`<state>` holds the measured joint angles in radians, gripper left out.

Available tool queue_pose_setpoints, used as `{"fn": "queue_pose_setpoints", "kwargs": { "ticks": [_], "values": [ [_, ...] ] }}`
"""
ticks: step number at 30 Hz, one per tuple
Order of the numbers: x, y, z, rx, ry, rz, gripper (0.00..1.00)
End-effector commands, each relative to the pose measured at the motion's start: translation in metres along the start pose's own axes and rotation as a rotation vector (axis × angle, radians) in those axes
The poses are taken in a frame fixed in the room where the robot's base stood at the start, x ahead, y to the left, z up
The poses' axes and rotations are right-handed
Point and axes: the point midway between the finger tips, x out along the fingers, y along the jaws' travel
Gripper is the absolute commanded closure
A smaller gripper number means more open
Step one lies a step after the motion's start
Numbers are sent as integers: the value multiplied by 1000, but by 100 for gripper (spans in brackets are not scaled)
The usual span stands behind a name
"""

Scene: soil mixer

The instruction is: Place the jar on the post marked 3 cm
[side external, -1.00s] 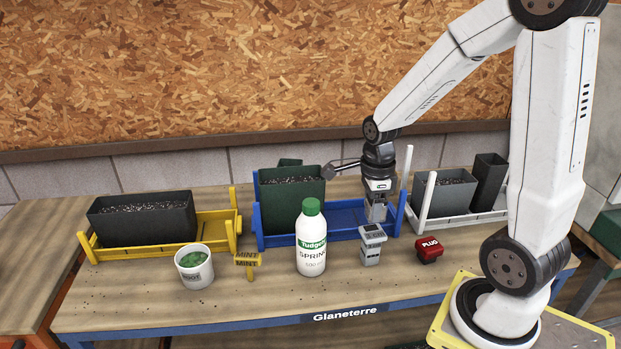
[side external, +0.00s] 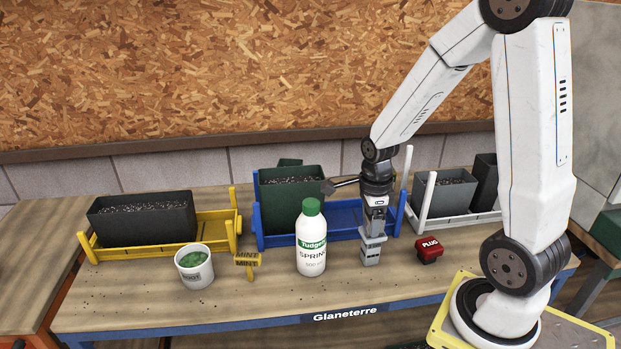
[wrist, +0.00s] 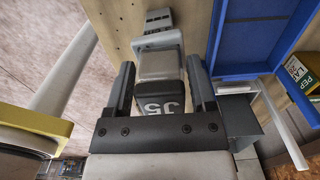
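A white tub (side external: 194,267) with green contents stands at the front left of the bench. A white bottle (side external: 311,245) with a green cap stands upright near the middle. I cannot tell which of them is the jar. My gripper (side external: 373,231) points down over a grey labelled block (side external: 370,252) right of the bottle. In the wrist view its fingers (wrist: 160,84) are apart, either side of a grey block (wrist: 160,65) and a dark face with white characters. Gaps show beside both fingers. I cannot read a 3 cm mark anywhere.
A red block (side external: 429,250) marked PLUG is to the right. A blue rack (side external: 345,217) is behind my gripper, with a green planter (side external: 291,195) on its left.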

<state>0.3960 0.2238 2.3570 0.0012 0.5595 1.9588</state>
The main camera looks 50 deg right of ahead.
Motion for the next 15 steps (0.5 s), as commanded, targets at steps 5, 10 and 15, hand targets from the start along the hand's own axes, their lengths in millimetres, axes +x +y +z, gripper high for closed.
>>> {"fn": "queue_pose_setpoints", "kwargs": {
  "ticks": [5, 10, 15],
  "values": [
    [0, 0, 0, 0, 0, 0, 7],
    [0, 0, 0, 0, 0, 0, 7],
    [-3, 0, 0, 0, 0, 0, 7]
  ]
}}
